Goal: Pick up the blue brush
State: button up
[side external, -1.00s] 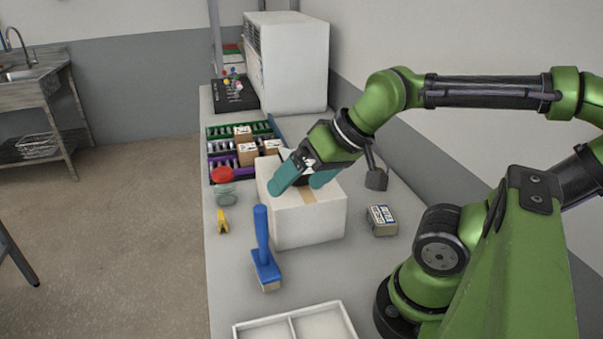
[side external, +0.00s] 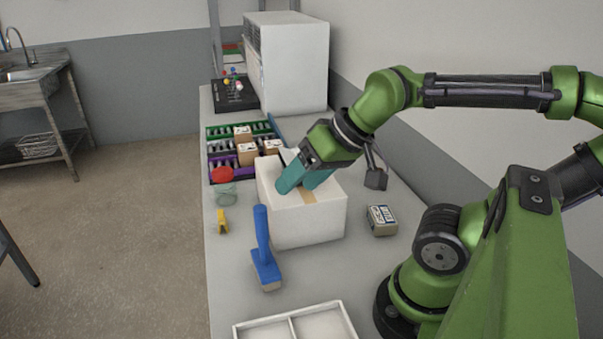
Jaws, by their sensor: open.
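My gripper (side external: 303,187) has teal fingers and hangs over the top of the white box, behind and to the right of the brush handle. The fingers point down and to the left and are open. Nothing shows between them. The gripper is apart from the brush.
The white box (side external: 308,223) stands just behind the brush. A yellow clip (side external: 222,222) and a red-topped jar (side external: 223,184) are to the left. A small labelled box (side external: 381,220) is to the right. A white divided tray (side external: 296,322) lies in front.

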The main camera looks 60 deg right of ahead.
jog(key=g+h, duration=0.1)
jog(key=g, duration=0.4)
send_over(264, 247)
jog(key=shift+w+d+r, duration=0.1)
jog(key=shift+d+r, duration=0.15)
jog(key=shift+r, duration=0.2)
jog(key=f, duration=0.4)
jog(key=f+m+g, duration=0.1)
jog(key=f, duration=0.4)
jog(key=f+m+g+h, duration=0.1)
jog(key=f, duration=0.4)
jog(key=shift+w+d, duration=0.15)
jog(key=shift+w, duration=0.05)
jog(key=shift+c, duration=0.5)
grip_shut()
